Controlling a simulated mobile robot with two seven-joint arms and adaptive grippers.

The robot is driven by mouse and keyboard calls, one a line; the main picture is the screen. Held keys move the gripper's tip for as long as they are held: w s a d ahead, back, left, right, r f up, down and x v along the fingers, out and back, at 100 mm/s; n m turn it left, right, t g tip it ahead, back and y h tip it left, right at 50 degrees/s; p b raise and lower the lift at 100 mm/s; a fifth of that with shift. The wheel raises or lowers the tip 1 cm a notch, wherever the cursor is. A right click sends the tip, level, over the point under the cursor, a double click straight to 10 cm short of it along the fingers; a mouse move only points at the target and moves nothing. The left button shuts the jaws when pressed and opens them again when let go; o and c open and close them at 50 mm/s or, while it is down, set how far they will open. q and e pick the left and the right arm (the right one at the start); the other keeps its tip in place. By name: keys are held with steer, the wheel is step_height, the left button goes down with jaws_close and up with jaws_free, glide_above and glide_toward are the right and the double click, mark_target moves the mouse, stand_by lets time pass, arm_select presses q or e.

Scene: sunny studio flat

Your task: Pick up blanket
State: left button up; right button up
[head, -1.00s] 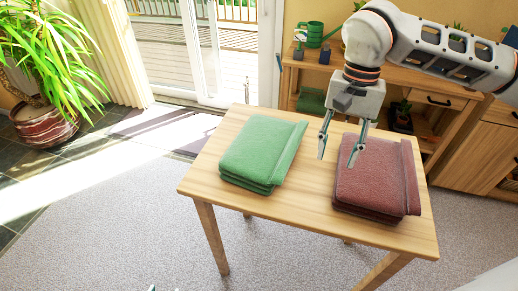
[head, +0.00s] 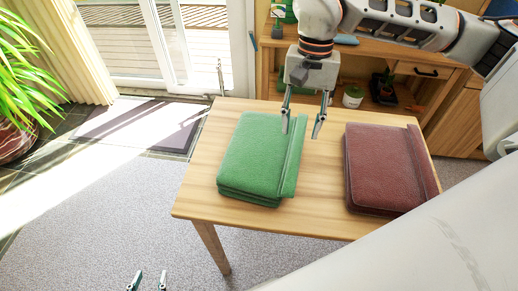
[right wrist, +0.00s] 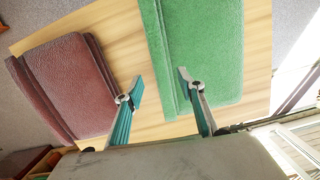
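A folded green blanket (head: 250,160) lies on the left part of the wooden table (head: 310,215). A folded dark red blanket (head: 385,165) lies on the right part. My right gripper (head: 303,135) is open and empty, above the table near the right edge of the green blanket. In the right wrist view my open fingers (right wrist: 160,80) point toward the green blanket's edge (right wrist: 205,50), with the red blanket (right wrist: 70,85) off to the left. My left gripper (head: 147,282) shows only as two separated fingertips at the bottom of the head view, over the floor.
A wooden sideboard (head: 405,68) with plants stands behind the table. A potted plant (head: 20,140) stands at the far left by the curtain and glass door. Bare tabletop lies between the blankets. Carpet in front of the table is clear.

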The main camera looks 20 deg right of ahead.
mark_target(297, 146)
steer(key=f, duration=0.3)
steer(key=s+f, duration=0.1)
steer(key=f, duration=0.1)
steer(key=shift+a+f, duration=0.2)
steer(key=shift+a, duration=0.15)
steer(key=shift+w, duration=0.1)
jaws_close()
